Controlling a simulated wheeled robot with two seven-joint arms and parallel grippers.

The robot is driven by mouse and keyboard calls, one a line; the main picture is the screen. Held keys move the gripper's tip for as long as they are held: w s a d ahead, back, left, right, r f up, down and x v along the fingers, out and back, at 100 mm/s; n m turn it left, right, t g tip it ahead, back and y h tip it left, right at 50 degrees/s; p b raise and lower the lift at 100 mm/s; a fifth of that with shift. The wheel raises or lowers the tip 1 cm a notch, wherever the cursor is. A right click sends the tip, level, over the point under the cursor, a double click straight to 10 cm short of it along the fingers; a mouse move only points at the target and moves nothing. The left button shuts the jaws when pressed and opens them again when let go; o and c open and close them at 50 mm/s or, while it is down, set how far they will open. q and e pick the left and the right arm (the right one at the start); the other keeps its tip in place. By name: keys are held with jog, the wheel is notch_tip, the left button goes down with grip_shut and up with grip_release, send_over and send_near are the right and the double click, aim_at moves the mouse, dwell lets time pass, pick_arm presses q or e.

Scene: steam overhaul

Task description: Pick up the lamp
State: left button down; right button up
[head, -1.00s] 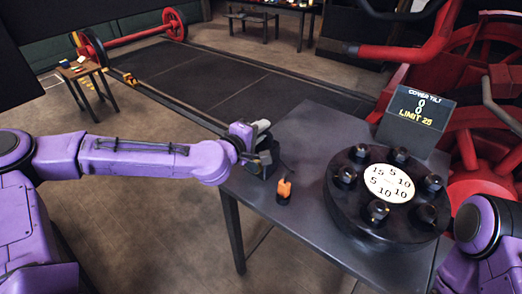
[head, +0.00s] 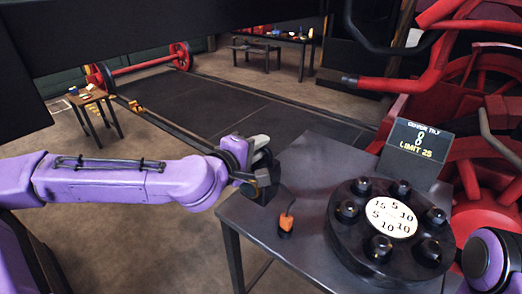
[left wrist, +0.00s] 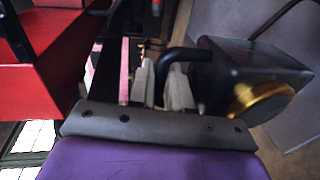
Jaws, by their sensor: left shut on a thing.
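The lamp (head: 262,190) is a small dark box at the left corner of the dark table, partly hidden behind my left gripper in the head view. In the left wrist view the lamp (left wrist: 235,65) shows a grey body, a gold ring around its front and a black bent handle. My left gripper (head: 258,150) is at the top of the lamp. In the left wrist view its pale fingers (left wrist: 163,82) are shut on the handle. I cannot tell whether the lamp's base touches the table. My right gripper is out of view; only part of my right arm shows at the lower right.
A small orange and black object (head: 286,221) stands on the table (head: 308,165) close to the lamp. A round black cover with several knobs (head: 345,240) and a sign (head: 414,145) fill the right side. Red machinery (head: 470,170) stands behind. A small wooden table (head: 88,98) is far left.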

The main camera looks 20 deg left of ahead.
pick_arm(q)
jog(key=s, duration=0.1)
jog(key=s+r, duration=0.1)
jog(key=s, duration=0.1)
jog(key=s+r, duration=0.1)
jog(key=shift+s+d+b, duration=0.25)
jog(key=shift+s+b, duration=0.05)
jog(key=s+b, duration=0.1)
jog(key=b, duration=0.1)
jog(key=s+r+b, duration=0.1)
jog(key=s+b, duration=0.1)
jog(key=s+r+b, duration=0.1)
jog(key=b, duration=0.1)
jog(key=shift+s+d+b, duration=0.15)
jog(key=shift+d+b, duration=0.05)
jog(key=shift+b, duration=0.15)
